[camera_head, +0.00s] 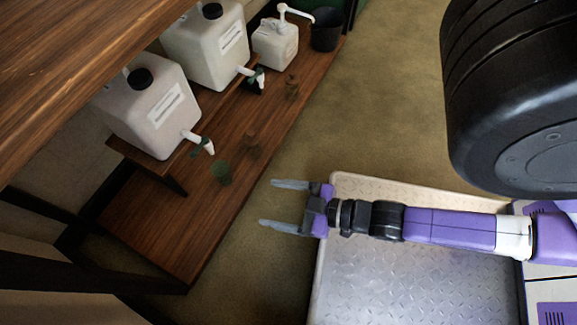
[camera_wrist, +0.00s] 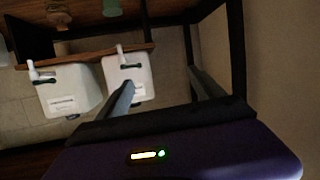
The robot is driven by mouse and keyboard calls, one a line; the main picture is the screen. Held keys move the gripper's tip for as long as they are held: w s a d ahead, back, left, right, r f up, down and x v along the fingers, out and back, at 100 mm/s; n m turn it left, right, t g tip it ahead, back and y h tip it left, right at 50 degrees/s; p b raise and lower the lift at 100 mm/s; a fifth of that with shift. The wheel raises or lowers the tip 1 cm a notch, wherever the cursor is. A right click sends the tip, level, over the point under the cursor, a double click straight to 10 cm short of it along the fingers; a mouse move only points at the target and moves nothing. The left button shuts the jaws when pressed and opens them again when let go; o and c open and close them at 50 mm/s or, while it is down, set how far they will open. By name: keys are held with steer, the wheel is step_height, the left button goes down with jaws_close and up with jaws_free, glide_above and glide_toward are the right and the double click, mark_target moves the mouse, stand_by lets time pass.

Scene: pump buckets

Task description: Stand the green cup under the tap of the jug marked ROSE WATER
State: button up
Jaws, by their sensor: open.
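The green cup (camera_head: 222,173) stands on the low wooden bench, in front of and a little right of the tap of the nearest white jug (camera_head: 160,118); it does not look directly under that tap. A second white jug (camera_head: 205,50) with a tap stands farther back. Both have black caps and labels too small to read, so I cannot tell which is ROSE WATER. My gripper (camera_head: 267,203) is open and empty, right of the cup and apart from it. In the wrist view, which looks upside down, the green cup (camera_wrist: 112,7) shows at the top edge, beyond my fingers (camera_wrist: 163,90).
Two brownish cups (camera_head: 252,140) (camera_head: 292,87) stand on the bench (camera_head: 165,235). A small white pump jug (camera_head: 275,43) and a dark bucket (camera_head: 326,30) are at its far end. The jugs with taps sit on a raised shelf. A wooden top (camera_head: 60,60) overhangs the upper left. Carpet right of the bench is clear.

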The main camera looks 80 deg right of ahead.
steer(key=s+a+r, duration=0.1)
steer(key=a+r, duration=0.1)
steer(key=r, duration=0.5)
steer(key=s+a+r+y, duration=0.1)
steer(key=s+a+r, duration=0.1)
steer(key=r, duration=0.5)
steer(key=shift+s+a+r, duration=0.15)
steer(key=shift+s+a, duration=0.1)
